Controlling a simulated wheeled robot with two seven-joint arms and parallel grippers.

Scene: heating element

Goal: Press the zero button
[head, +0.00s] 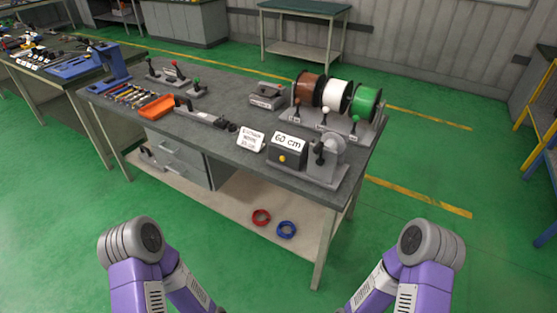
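A dark grey box (287,157) with a white display reading "60 cm" (287,143) stands near the front edge of the workbench (222,133), right of its middle. A small round yellow button (282,158) is on its front face. It carries no label that I can read. My two purple and grey arms come in at the bottom left and bottom right, well short of the bench. Both grippers are cut off below the bottom edge of the picture, so their state is hidden.
A white sign (251,139) stands left of the box and a grey lever device (327,160) right of it. Brown, white and green spools (337,95) stand behind. An orange tray (157,107) is further left. Red and blue rings (286,230) lie on the lower shelf.

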